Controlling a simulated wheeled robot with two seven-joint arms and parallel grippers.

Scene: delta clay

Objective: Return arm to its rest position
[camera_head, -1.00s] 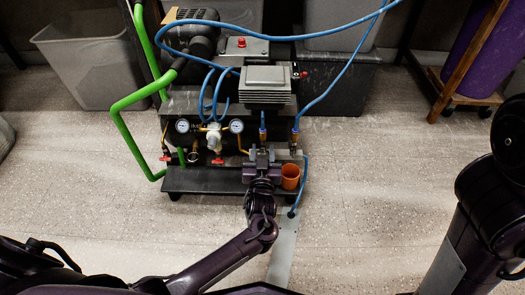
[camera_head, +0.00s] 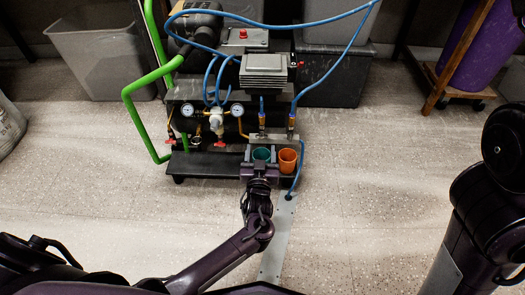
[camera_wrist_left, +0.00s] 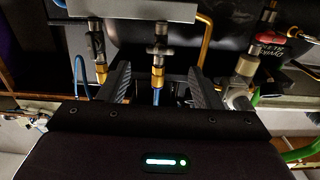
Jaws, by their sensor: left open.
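My left gripper (camera_head: 261,152) is open, in the head view at the front of the compressor cart. My left arm (camera_head: 225,255) reaches in from the lower left. My right arm (camera_head: 465,215) shows at the right edge, and its gripper is out of view.
An orange cup (camera_head: 287,161) stands just right of the green cup on the cart's black shelf (camera_head: 205,165). Blue hoses (camera_head: 330,75) and a green pipe (camera_head: 137,115) surround the cart. The floor (camera_head: 370,175) to the right is clear.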

